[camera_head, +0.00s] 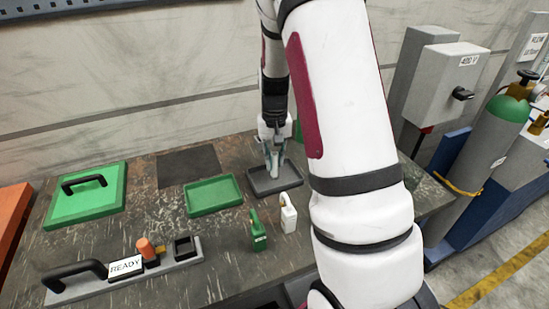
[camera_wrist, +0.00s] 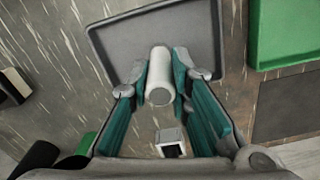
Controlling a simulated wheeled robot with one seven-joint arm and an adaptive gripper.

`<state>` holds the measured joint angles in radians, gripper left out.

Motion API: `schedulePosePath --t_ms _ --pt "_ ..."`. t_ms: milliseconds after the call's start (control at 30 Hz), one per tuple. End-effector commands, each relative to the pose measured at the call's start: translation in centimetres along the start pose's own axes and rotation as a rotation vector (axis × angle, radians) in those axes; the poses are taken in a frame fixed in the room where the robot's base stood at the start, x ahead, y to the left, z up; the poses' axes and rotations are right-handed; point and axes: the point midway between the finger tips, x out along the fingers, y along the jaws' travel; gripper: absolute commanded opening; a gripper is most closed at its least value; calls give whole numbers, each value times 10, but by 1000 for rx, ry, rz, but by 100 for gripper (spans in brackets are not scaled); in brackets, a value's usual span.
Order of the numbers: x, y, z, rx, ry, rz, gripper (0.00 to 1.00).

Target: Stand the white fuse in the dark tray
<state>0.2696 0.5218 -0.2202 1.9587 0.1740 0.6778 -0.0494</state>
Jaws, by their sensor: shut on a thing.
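The white fuse (camera_wrist: 158,92) is a pale cylinder between the teal fingers of my gripper (camera_wrist: 160,75) in the wrist view. My gripper is shut on it. The fuse's round end faces the camera, and its body points down toward the dark tray (camera_wrist: 205,55). In the head view, my gripper (camera_head: 274,168) is low over the dark tray (camera_head: 292,181), a shallow grey rectangle. The fuse looks roughly upright. I cannot tell whether its lower end touches the tray floor. The fingers hide most of the fuse in the head view.
A green tray (camera_head: 213,196) lies left of the dark tray. A green padlock-shaped thing (camera_head: 258,230) and a white one (camera_head: 288,214) stand in front. A green lid with a black handle (camera_head: 85,195) and a READY panel (camera_head: 125,267) are at left. A gas cylinder (camera_head: 487,145) stands at right.

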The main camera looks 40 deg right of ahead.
Motion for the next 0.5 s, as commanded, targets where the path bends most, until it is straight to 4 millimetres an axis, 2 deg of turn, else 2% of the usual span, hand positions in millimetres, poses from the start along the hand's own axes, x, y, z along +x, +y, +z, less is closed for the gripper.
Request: schedulePosePath --t_ms 33,67,100,133,500 --pt "2 0 0 0 -1 0 0" --pt "2 0 0 0 -1 0 25" --pt "2 0 0 0 -1 0 34" --pt "2 0 0 0 -1 0 39" --pt "-3 0 0 0 1 0 39"
